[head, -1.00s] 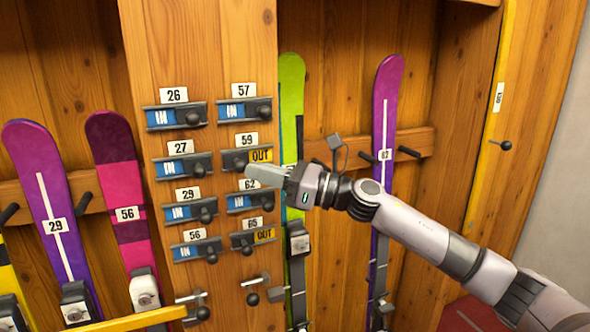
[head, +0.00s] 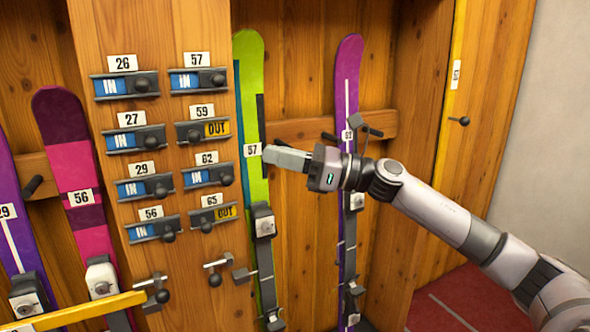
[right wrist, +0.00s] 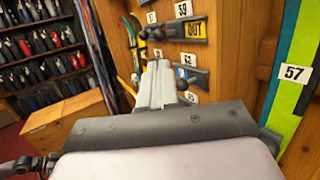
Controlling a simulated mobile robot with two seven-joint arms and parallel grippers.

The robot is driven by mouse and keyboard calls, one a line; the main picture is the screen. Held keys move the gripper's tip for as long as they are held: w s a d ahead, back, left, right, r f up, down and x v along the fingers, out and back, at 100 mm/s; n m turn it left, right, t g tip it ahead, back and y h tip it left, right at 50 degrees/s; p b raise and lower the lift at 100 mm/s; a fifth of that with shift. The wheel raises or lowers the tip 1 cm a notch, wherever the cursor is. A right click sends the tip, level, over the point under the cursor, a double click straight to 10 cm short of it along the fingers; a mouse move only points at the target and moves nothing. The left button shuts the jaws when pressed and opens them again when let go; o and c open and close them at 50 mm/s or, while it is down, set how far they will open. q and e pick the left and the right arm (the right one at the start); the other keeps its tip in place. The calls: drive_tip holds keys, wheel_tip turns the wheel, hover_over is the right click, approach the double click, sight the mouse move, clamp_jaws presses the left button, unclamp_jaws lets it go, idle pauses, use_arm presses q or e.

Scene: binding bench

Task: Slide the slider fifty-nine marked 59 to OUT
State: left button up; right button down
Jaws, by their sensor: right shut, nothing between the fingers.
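The slider fifty-nine (head: 202,131) is on the right column of the wooden post, under a white tag marked 59 (head: 202,111). Its dark knob is at the left end and the yellow OUT field shows on the right. It also shows in the right wrist view, where its yellow OUT field (right wrist: 194,29) is near the top. My right gripper (head: 268,154) is shut and empty, to the right of the slider and apart from it, in front of the green ski (head: 250,100). My left gripper is not in view.
Sliders 57 (head: 198,82) and 62 (head: 206,176) sit directly above and below, both showing IN. Slider 65 (head: 212,216) shows OUT. A purple ski (head: 346,90) stands to the right. A yellow bar (head: 75,312) crosses the lower left.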

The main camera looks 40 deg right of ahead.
drive_tip(key=shift+b+v, duration=0.45)
drive_tip(key=shift+v, duration=0.9)
drive_tip(key=s+a+f+m+t+h+p, duration=0.1)
drive_tip(key=a+f+m+t+h+p, duration=0.3)
drive_tip(key=f+m, duration=0.8)
drive_tip(key=s+f+m+g+h+p, duration=0.1)
drive_tip(key=f+m+h, duration=0.4)
drive_tip(key=f+m, duration=0.65)
drive_tip(key=s+a+f+m+g+h+p, duration=0.1)
drive_tip(key=s+a+f+m+g+p, duration=0.1)
drive_tip(key=s+a+f+m, duration=0.4)
drive_tip(key=s+a+f+m+g+h+p, duration=0.1)
drive_tip(key=s+a+f+m+g+p, duration=0.1)
drive_tip(key=s+a+f+m+g, duration=0.3)
drive_tip(key=s+a+f+m, duration=0.1)
drive_tip(key=s+f+m, duration=0.3)
drive_tip(key=s+m, duration=0.2)
drive_tip(key=shift+a+f+m+h, duration=0.3)
drive_tip(key=shift+a+f+m, duration=0.05)
drive_tip(key=shift+m, duration=0.6)
drive_tip(key=shift+d, duration=0.1)
